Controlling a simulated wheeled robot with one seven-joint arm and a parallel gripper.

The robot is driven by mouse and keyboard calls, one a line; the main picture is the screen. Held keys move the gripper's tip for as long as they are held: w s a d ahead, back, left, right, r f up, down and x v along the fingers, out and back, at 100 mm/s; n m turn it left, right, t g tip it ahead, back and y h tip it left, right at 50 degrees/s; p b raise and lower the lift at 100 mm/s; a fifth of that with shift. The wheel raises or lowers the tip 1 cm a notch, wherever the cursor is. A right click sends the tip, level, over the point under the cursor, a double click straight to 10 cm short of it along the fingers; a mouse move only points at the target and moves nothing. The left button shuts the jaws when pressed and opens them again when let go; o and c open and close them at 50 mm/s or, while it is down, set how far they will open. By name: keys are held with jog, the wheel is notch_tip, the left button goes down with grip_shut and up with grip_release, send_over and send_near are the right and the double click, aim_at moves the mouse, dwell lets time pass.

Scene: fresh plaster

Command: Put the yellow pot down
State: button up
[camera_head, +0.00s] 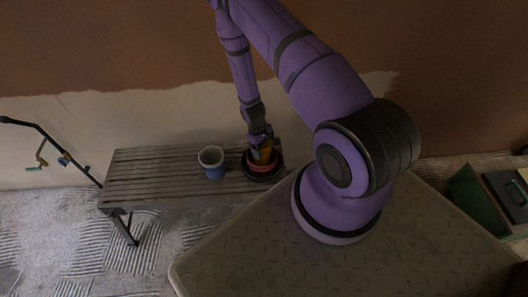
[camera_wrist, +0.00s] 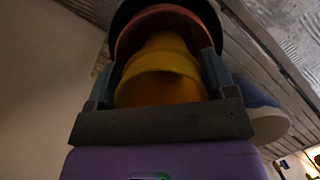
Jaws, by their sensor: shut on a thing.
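The yellow pot (camera_head: 266,153) is between the fingers of my gripper (camera_head: 261,144), low over the right end of the slatted bench. In the wrist view the yellow pot (camera_wrist: 160,75) fills the space between the two fingers (camera_wrist: 158,62), which are shut on it. A reddish pot (camera_wrist: 160,22) shows just beyond it, with a dark round dish (camera_wrist: 124,14) around that. In the head view the reddish pot (camera_head: 259,168) and the dark dish (camera_head: 262,178) sit below the yellow pot. I cannot tell whether the yellow pot touches the reddish pot.
A blue pot with a pale rim (camera_head: 214,172) stands on the slatted bench (camera_head: 150,180), left of my gripper. The bench's left part is clear. A black stand with a bent rod (camera_head: 45,135) is at far left. A green open box (camera_head: 475,205) is at far right.

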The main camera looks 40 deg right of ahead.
aim_at(267, 162)
jog(key=shift+f, duration=1.6)
jog(key=o, duration=1.1)
jog(key=shift+f, duration=0.1)
